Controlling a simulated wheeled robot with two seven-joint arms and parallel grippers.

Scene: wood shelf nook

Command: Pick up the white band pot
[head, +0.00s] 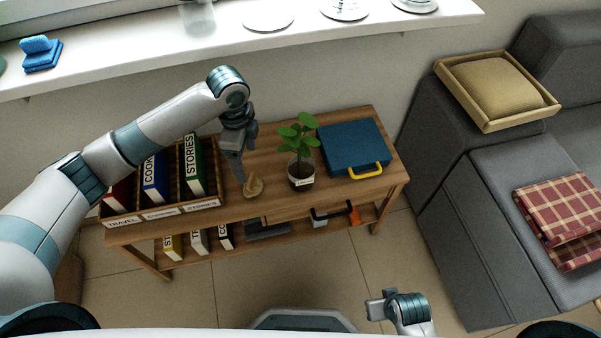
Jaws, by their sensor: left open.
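The white band pot (301,183) stands upright on the wooden shelf top, dark with a white label band and a leafy green plant (298,140) in it. My left gripper (239,178) points down over the shelf top, to the left of the pot and apart from it. It is open. A small tan wooden piece (253,187) is close by its fingertips; I cannot tell whether they touch. The end of my right arm shows low in the view, and its fingers cannot be made out.
A blue case (354,148) with a yellow handle lies right of the pot. A wooden file box (170,210) with labelled binders stands at the left. The lower shelf holds more binders and an orange-ended item (354,215). A grey sofa (480,230) is at the right.

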